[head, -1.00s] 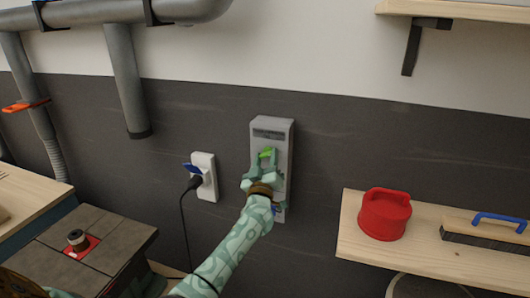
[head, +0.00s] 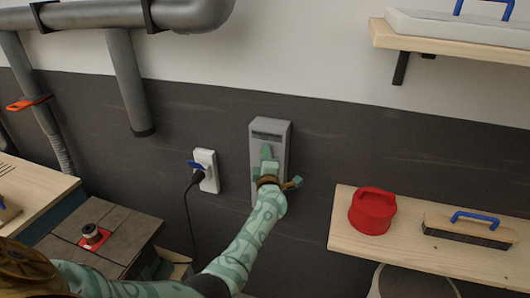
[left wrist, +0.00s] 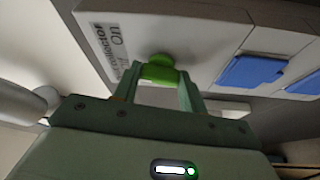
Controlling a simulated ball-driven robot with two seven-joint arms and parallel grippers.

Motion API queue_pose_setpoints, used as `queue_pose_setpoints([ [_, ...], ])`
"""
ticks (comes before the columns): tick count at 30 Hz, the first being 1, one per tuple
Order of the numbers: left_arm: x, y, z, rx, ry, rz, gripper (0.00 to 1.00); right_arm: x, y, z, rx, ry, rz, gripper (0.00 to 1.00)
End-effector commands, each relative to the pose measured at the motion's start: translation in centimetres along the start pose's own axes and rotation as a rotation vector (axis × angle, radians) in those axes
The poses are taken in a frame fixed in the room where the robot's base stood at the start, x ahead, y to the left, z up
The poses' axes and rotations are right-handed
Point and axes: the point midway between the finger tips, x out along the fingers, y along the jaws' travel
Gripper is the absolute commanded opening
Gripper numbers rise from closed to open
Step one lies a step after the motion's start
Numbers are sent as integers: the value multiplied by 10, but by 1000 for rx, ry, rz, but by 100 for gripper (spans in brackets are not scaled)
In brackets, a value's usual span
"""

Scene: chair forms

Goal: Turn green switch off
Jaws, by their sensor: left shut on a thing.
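The grey switch box (head: 284,140) is fixed to the dark lower wall in the middle of the head view. My left gripper (head: 267,155) is up against its front and hides the green switch there. In the left wrist view the green switch (left wrist: 161,66) shows as a rounded green knob on the box face. The fingers of my left gripper (left wrist: 160,75) are shut on it, one on each side. A label beside it reads "collector" and "On", partly hidden. My right gripper is not in view.
Blue switches (left wrist: 255,70) sit farther along the box. A white socket (head: 205,170) with a black plug is left of it. A wooden shelf (head: 345,225) at right bears a red lidded container (head: 372,212) and a brush (head: 468,230). A grey pipe (head: 125,75) hangs at left.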

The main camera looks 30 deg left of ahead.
Motion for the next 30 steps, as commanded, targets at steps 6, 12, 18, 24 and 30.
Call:
queue_pose_setpoints([
  [6, 0, 2, 0, -108, -1, -48, 19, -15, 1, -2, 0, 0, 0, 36],
  [12, 0, 0, 0, -161, -1, -70, 19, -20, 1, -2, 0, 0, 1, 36],
  [18, -1, 0, 0, -181, -1, -78, 19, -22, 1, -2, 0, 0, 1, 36],
  [24, -1, -1, 0, -183, -1, -79, 19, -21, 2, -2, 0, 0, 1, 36],
  [30, -1, -1, 0, -183, -1, -79, 58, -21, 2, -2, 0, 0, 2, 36],
])
